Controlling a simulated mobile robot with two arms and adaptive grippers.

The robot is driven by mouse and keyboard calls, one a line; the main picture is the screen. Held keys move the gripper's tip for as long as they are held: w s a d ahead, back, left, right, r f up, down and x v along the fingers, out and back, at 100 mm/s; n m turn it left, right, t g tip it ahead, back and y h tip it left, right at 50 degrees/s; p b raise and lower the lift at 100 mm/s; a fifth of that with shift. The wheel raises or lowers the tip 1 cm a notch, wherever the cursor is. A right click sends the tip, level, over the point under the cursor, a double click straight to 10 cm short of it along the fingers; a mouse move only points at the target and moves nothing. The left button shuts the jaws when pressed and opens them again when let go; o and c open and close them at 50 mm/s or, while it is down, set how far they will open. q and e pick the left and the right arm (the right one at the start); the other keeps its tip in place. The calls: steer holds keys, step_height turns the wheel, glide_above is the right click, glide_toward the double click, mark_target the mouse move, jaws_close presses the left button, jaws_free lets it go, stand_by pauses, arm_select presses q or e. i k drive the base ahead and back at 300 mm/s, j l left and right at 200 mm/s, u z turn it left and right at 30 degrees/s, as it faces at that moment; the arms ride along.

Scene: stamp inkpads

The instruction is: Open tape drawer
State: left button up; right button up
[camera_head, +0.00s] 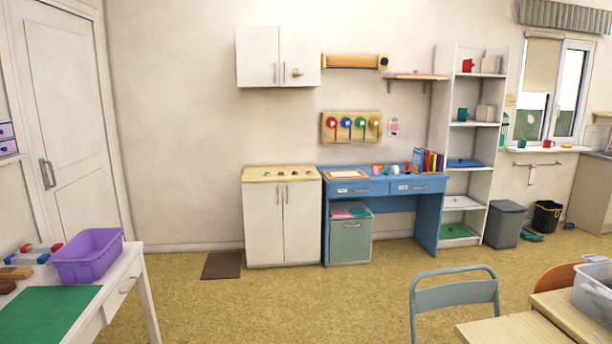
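A blue desk (385,176) stands against the far wall with two drawers side by side under its top. Its left drawer (362,189) and right drawer (430,186) both look shut. Each has a dark handle and a small pale label too small to read. A white table (137,262) at the near left also has a shut drawer (127,283) in its side. I cannot tell which drawer holds tape. Neither of my grippers is in view.
A teal chair (455,284) and a wooden table (515,331) stand at the near right. Open floor (290,305) lies in the middle.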

mark_target(366, 189)
steer(key=i+l+u, duration=0.15)
steer(key=i, duration=2.05)
steer(key=i+z, duration=0.15)
steer(key=i, duration=0.35)
steer(key=i+z, duration=0.15)
steer(key=i, duration=0.35)
steer(key=i+j+z, duration=0.15)
steer(key=i, duration=0.3)
steer(key=i+j+z, duration=0.15)
steer(key=i, duration=0.35)
